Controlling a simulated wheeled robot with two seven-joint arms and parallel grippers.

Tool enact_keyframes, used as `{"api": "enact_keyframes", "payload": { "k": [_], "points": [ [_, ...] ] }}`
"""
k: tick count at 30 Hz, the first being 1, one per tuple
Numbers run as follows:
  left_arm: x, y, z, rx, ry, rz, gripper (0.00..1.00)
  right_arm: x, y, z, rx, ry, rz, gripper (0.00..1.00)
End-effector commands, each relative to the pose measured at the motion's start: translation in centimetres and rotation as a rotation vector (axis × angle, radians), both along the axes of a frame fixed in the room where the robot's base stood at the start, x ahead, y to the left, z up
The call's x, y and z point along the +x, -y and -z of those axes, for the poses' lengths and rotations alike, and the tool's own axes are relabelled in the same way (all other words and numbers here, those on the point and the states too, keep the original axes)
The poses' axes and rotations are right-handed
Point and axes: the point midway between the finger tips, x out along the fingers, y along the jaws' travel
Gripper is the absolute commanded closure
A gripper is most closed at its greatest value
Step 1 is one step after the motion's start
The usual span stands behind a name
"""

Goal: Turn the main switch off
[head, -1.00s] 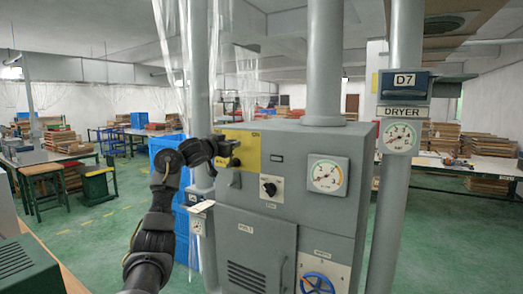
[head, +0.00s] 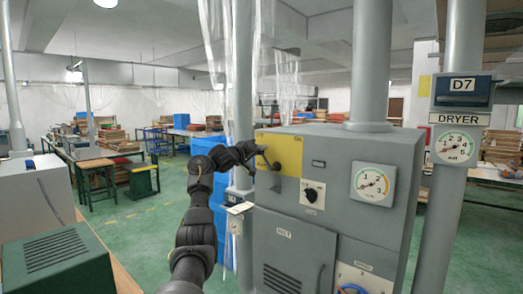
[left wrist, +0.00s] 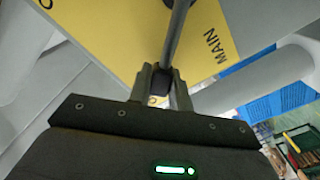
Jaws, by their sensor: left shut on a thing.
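The main switch is a grey lever (left wrist: 178,38) in front of a yellow plate (left wrist: 110,45) marked MAIN in the left wrist view. In the head view the yellow plate (head: 291,148) is at the upper left of the grey cabinet (head: 340,165). My left gripper (head: 266,163) is at the plate's left part. In the left wrist view my left gripper (left wrist: 161,84) is shut on the lever's near end. The fingers and wrist partly hide the lever in the head view. Other lettering on the plate is cut off. My right gripper is out of view.
The cabinet front carries a black rotary knob (head: 313,192), a round gauge (head: 373,184) and a blue handwheel (head: 352,288). A pipe with a DRYER sign (head: 459,119) stands at the right. A green box (head: 58,262) is at lower left. Open green floor lies behind.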

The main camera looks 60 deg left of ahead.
Motion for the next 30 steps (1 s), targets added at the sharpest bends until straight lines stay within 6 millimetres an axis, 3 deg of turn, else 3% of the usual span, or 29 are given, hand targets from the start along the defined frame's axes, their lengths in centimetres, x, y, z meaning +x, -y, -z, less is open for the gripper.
{"api": "enact_keyframes", "payload": {
  "k": [23, 24, 29, 30],
  "points": [
    [-0.21, -0.62, 0.86, -0.104, 0.037, 0.001, 1.0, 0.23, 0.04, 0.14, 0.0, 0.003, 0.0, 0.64],
    [-0.21, -0.61, 0.86, -0.104, 0.037, 0.001, 0.79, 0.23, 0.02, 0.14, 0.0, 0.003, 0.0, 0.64],
    [-0.24, -0.62, 0.79, -0.103, 0.037, 0.0, 0.58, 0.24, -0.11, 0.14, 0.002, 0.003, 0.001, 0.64],
    [-0.25, -0.63, 0.77, -0.102, 0.038, 0.001, 0.58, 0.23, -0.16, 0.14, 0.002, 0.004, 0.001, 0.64]
  ]
}}
